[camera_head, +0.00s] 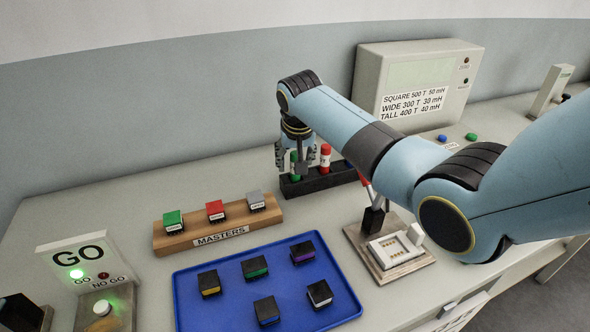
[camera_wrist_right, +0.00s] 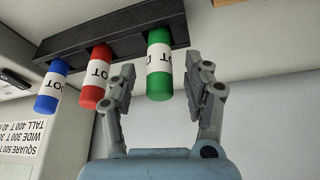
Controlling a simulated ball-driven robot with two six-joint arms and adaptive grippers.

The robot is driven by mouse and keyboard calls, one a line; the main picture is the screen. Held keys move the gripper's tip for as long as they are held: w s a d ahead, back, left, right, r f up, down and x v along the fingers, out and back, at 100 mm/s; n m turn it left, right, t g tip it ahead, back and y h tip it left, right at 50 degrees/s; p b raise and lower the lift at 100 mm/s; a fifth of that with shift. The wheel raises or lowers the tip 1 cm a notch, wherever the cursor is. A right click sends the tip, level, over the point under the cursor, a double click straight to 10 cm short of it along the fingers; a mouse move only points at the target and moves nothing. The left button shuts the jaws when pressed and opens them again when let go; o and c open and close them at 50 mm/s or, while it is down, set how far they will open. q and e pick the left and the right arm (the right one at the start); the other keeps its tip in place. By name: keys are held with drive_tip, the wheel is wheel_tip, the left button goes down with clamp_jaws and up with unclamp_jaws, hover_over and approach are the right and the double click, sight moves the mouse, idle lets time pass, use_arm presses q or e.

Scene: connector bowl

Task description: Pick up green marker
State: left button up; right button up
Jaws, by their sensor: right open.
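The green marker (camera_wrist_right: 160,62) stands in a dark rack (camera_wrist_right: 110,32) with a white label round its middle. In the wrist view it lies between the two open fingers of my right gripper (camera_wrist_right: 164,80), with a gap on each side. In the head view my right gripper (camera_head: 296,160) hangs over the left end of the rack (camera_head: 318,180), and its fingers partly hide the green marker (camera_head: 293,162). A red marker (camera_head: 325,157) stands to the right; a blue marker (camera_wrist_right: 48,92) is beyond it. My left gripper is not in view.
A blue tray (camera_head: 190,318) with several small dark blocks lies in front. The wooden MASTERS stand (camera_head: 222,237) is left of the rack. A white test fixture (camera_head: 388,250) is right of it. A grey box with printed text (camera_head: 417,75) stands behind.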

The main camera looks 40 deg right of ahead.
drive_tip(key=shift+s+r, duration=0.1)
drive_tip(key=shift+c, duration=1.5)
drive_tip(key=c, duration=0.4)
clamp_jaws()
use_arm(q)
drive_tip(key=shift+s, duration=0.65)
